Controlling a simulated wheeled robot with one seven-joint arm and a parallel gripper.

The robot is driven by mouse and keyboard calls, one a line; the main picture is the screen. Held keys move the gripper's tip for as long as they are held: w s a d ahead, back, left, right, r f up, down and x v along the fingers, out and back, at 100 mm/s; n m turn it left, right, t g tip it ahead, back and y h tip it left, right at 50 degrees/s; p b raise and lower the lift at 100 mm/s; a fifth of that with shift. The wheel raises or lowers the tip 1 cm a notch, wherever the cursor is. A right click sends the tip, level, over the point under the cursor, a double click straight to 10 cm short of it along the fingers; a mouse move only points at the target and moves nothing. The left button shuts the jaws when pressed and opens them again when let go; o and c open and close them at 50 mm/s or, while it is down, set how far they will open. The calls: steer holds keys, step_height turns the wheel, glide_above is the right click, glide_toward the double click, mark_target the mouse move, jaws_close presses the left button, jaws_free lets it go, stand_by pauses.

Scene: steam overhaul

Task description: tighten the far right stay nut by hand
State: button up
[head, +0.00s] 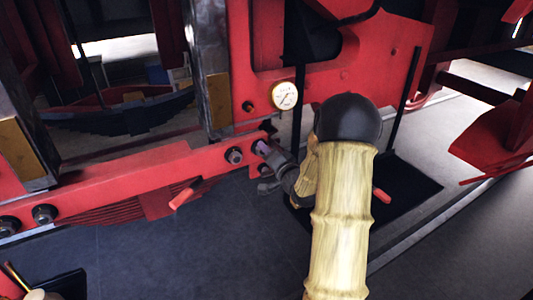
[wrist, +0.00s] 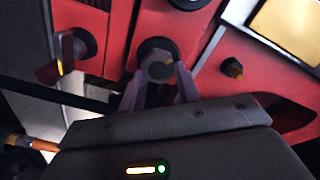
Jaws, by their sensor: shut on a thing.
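The red stay beam (head: 130,185) runs across the left of the head view, with dark round nuts along it. The far right stay nut (wrist: 158,66) sits between my gripper's two fingers in the wrist view, a hex end inside a dark round collar. My gripper (head: 268,158) reaches the right end of the beam in the head view and is shut on this nut. My fingers partly cover it there. A neighbouring nut (head: 234,155) shows just to its left. Two more nuts sit at the beam's left end, one of them here (head: 44,214).
A white-faced gauge (head: 285,95) is above my gripper. A red handle (head: 182,197) sticks out below the beam. A dark fitting with a lever (wrist: 70,58) is close to my fingers in the wrist view. Grey floor (head: 190,260) lies open in front.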

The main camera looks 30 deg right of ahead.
steer(key=m, duration=0.3)
steer(key=m+p, duration=0.1)
steer(key=m, duration=0.1)
steer(key=shift+d+f, duration=0.1)
steer(key=shift+f, duration=0.15)
steer(key=shift+m, duration=0.3)
steer(key=o, duration=1)
steer(key=shift+s, duration=0.15)
steer(key=s+b, duration=0.2)
steer(key=s, duration=0.3)
steer(key=s+b, duration=0.2)
steer(key=s, duration=0.3)
steer(key=s+b, duration=0.3)
steer(key=s, duration=0.2)
steer(key=shift+d+f, duration=0.2)
steer(key=shift+d, duration=0.15)
steer(key=shift+b, duration=0.4)
